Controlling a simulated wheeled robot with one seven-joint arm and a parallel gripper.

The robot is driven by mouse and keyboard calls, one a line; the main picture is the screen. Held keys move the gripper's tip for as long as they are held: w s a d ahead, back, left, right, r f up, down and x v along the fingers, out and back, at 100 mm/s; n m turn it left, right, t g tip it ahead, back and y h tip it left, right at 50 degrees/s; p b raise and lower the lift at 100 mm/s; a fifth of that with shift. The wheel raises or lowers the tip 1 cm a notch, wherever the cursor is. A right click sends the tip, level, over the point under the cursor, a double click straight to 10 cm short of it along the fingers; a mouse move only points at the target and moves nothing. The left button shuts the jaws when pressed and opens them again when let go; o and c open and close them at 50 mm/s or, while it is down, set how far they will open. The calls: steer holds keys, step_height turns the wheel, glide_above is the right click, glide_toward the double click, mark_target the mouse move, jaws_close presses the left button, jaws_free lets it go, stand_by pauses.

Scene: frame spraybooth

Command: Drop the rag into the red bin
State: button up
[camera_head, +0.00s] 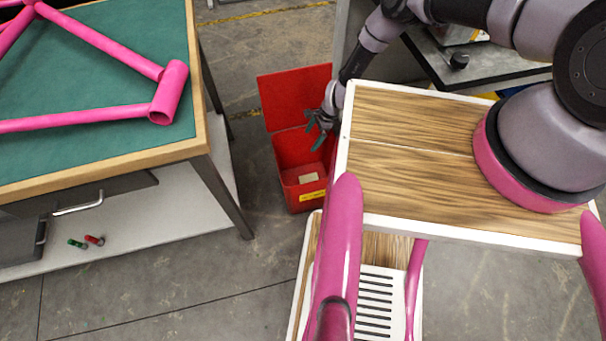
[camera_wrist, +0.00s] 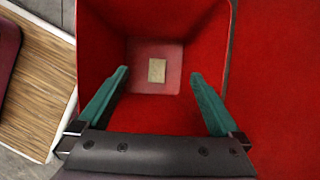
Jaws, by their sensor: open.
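The red bin (camera_head: 296,150) stands on the floor with its lid up, between the green-topped table and my own wooden deck. It fills much of the wrist view (camera_wrist: 105,45). A small tan, flat rectangular piece (camera_wrist: 157,70), which looks like the folded rag, lies on the bin's bottom; it also shows pale in the head view (camera_head: 308,178). My gripper (camera_head: 315,133) is over the bin, pointing down into it. In the wrist view its two teal fingers (camera_wrist: 160,74) are apart, with nothing held between them. The tan piece lies well below the fingertips.
The table (camera_head: 140,60) at the left carries a pink frame (camera_head: 100,45). Its lower shelf (camera_head: 150,215) holds a green and a red small item. A dark-topped bench (camera_head: 475,65) stands at the upper right. Floor is clear around the bin's left and front.

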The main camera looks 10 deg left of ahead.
steer(key=v, duration=1)
